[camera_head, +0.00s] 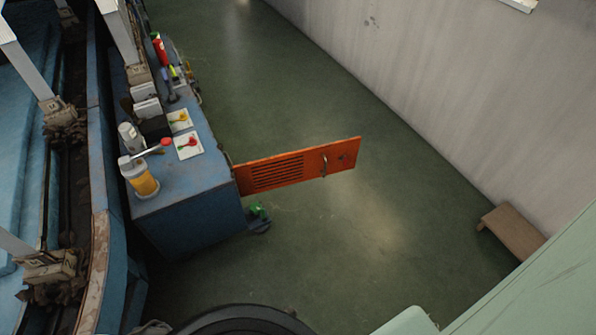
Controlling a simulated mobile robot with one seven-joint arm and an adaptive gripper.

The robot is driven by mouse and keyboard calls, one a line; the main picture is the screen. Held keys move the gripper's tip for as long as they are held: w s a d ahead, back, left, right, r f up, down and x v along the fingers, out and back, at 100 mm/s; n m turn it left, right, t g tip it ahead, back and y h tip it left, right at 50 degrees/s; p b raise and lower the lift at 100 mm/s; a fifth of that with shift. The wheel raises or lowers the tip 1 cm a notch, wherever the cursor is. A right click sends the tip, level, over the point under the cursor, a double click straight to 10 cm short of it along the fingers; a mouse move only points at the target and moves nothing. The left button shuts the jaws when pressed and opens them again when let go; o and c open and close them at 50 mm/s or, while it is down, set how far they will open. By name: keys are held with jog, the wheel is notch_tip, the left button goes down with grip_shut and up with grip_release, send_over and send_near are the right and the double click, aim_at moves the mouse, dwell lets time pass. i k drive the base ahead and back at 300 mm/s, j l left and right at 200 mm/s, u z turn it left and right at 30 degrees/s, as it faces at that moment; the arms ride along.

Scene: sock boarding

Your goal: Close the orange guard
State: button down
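The orange guard (275,173) is a flat slotted panel with a small handle (324,165). It stands open, swung out to the right from the corner of a blue machine cabinet (190,225), over the green floor. Its left end meets the cabinet at the hinge side. My gripper is not in view. A dark round shape at the bottom edge may be part of my own body.
On the cabinet top are a yellow-and-white container (140,180), white cards (188,146) and red and green knobs. A small wooden step (513,231) stands by the grey wall (430,80) at right.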

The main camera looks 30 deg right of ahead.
aim_at(255, 177)
jog(key=z, duration=0.8)
jog(key=i+l+z, duration=0.15)
jog(key=i+z, duration=0.2)
jog(key=z, duration=0.15)
jog(key=i+z, duration=0.35)
jog(key=z, duration=0.15)
